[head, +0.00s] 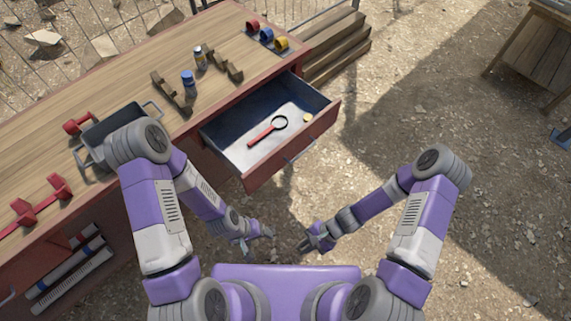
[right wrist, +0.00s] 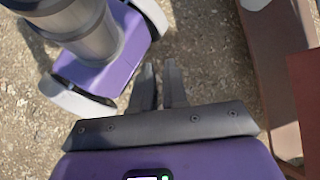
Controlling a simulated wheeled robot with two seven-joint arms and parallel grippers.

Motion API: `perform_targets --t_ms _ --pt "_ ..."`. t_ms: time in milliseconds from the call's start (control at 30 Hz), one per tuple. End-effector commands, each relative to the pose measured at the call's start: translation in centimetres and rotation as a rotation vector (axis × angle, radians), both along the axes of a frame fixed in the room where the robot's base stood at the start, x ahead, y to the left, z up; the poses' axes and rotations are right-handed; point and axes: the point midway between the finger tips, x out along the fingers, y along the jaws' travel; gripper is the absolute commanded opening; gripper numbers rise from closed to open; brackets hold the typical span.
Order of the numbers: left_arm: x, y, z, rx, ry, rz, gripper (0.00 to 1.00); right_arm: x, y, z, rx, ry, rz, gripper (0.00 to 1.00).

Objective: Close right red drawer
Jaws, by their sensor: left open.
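The red drawer (head: 318,138) at the right end of the red-sided workbench is pulled well out. Inside its grey tray lie a red-handled magnifying glass (head: 262,133) and a small yellow round thing (head: 308,118). My left gripper (head: 262,236) is open and empty over the ground, in front of the drawer and apart from it. My right gripper (head: 305,243) is close by to its right, also off the drawer. In the right wrist view its two fingers (right wrist: 160,85) are close together with a narrow gap, holding nothing visible.
A wooden table (head: 535,50) is at far right. Open dirt ground lies right of the drawer.

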Motion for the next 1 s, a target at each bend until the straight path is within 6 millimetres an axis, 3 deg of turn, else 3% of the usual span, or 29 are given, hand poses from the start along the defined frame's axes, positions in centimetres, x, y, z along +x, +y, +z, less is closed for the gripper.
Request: perform_targets --t_ms 100,233,400,500,600,700,1000 --pt "0.0 0.0 -1.3 0.000 0.000 0.000 0.74 2.9 3.0 -0.8 0.219 0.171 -0.276 0.00" --pt "0.0 0.0 -2.2 0.000 0.000 0.000 0.74 9.1 4.3 -0.4 0.493 0.269 -0.606 0.00" --pt "0.0 0.0 -3.0 0.000 0.000 0.000 0.74 17.5 1.1 -0.1 0.792 0.263 -0.993 0.00" --pt "0.0 0.0 -3.3 0.000 0.000 0.000 0.74 20.4 -1.3 -0.2 0.898 0.234 -1.143 0.00" --pt "0.0 0.0 -3.4 0.000 0.000 0.000 0.74 21.8 -2.7 -0.3 0.949 0.211 -1.221 0.00" --pt "0.0 0.0 -3.5 0.000 0.000 0.000 0.74 22.5 -2.9 -0.2 0.965 0.205 -1.243 0.00" --pt "0.0 0.0 -4.4 0.000 0.000 0.000 0.74 26.0 1.0 -0.3 0.963 0.207 -1.237 0.00"
